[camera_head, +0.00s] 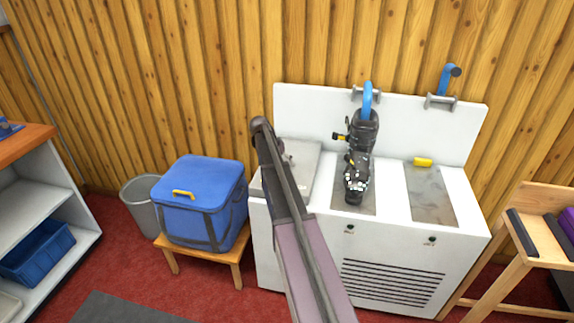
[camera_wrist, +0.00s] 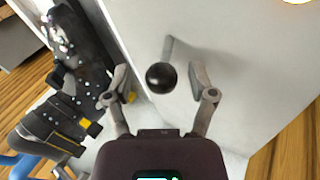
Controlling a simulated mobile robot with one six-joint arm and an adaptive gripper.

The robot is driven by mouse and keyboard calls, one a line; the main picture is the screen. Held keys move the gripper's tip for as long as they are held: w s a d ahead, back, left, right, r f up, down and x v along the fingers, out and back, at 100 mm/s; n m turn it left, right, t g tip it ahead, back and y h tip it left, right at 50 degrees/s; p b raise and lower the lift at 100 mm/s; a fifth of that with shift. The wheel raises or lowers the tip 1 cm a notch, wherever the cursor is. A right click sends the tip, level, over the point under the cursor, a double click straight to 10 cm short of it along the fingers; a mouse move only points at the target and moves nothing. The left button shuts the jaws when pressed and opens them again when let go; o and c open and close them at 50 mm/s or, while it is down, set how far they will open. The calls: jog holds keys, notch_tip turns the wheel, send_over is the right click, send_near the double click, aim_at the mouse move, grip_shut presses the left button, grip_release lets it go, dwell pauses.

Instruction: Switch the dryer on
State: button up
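A black ball knob (camera_wrist: 161,77) on a short grey stalk stands out from a pale panel (camera_wrist: 245,60) in the wrist view. My gripper (camera_wrist: 157,71) is open, with one grey finger to each side of the knob. I see gaps on both sides; depth is hard to judge. In the head view a white dryer bench (camera_head: 385,218) stands against the wall, with small dark controls (camera_head: 349,230) on its front. A grey box (camera_head: 305,158) sits on its left end, partly behind my arm. My gripper cannot be made out there.
A black boot-like thing (camera_head: 357,165) with yellow parts is under a blue tube (camera_head: 367,92); it shows close left in the wrist view (camera_wrist: 75,50). Another blue tube (camera_head: 446,80) is free. A blue cooler (camera_head: 200,195) on a stool and a wooden rack (camera_head: 500,270) flank the bench.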

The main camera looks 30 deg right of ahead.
dwell(0.4)
jog(key=s+a+f+n+t+y, duration=0.1)
jog(key=s+a+n, duration=0.3)
jog(key=s+a, duration=0.55)
jog(key=s+a+f+n+t+y, duration=0.1)
jog(key=s+a+n+t+y, duration=0.15)
jog(key=s+a, duration=0.7)
jog(key=s+a+f+n+t+y, duration=0.1)
jog(key=s+a+n, duration=0.35)
jog(key=a, duration=1.05)
notch_tip(320, 180, up, 14)
jog(key=p, duration=1.3)
jog(key=shift+a+f, duration=0.2)
jog(key=shift+a, duration=0.05)
jog(key=shift+g, duration=0.25)
